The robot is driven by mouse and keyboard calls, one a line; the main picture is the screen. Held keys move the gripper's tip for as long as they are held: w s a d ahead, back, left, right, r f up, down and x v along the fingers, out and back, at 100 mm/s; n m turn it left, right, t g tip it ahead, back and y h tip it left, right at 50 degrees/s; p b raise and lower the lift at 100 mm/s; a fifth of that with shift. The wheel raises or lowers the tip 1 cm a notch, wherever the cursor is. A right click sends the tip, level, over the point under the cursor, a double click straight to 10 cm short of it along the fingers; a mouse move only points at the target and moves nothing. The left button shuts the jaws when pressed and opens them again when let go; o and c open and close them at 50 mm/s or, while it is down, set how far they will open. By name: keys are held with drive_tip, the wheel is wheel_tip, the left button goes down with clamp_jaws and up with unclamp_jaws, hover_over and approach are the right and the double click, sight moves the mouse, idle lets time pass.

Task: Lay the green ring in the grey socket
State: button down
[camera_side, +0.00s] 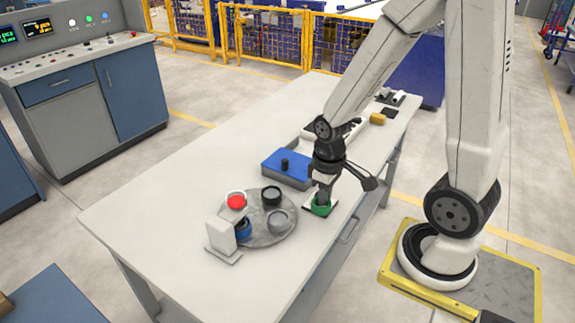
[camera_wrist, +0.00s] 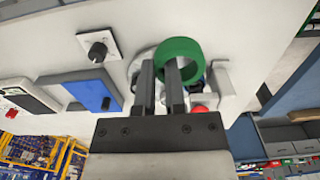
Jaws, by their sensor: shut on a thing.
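The green ring (camera_side: 321,209) is in the jaws of my gripper (camera_side: 322,198), low over the table on the right of the round grey disc. In the wrist view the ring (camera_wrist: 166,52) shows large at the fingertips of my gripper (camera_wrist: 161,72), its opening partly facing the camera. My gripper is shut on the ring's wall. The grey socket (camera_side: 281,222) is on the right front part of the disc, apart from the ring, and looks empty. In the wrist view the ring and fingers cover much of the disc, and I cannot make out the grey socket.
The round disc (camera_side: 262,238) also bears a red-topped piece (camera_side: 236,202), a black cup (camera_side: 271,195) and a blue piece (camera_side: 243,229). A white upright block (camera_side: 221,237) stands at its front left. A blue box (camera_side: 283,175) with a black knob lies behind. The table's left side is clear.

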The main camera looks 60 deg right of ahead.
drive_tip(key=w+d+f, duration=0.1)
drive_tip(key=w+f, duration=0.3)
drive_tip(key=w, duration=0.4)
hover_over(282, 215)
drive_tip(key=f, duration=0.5)
drive_tip(key=shift+s+a, duration=0.15)
drive_tip(key=shift+s, duration=0.15)
drive_tip(key=shift+f, duration=0.1)
drive_tip(key=shift+w+f, duration=0.3)
drive_tip(key=shift+f, duration=1.55)
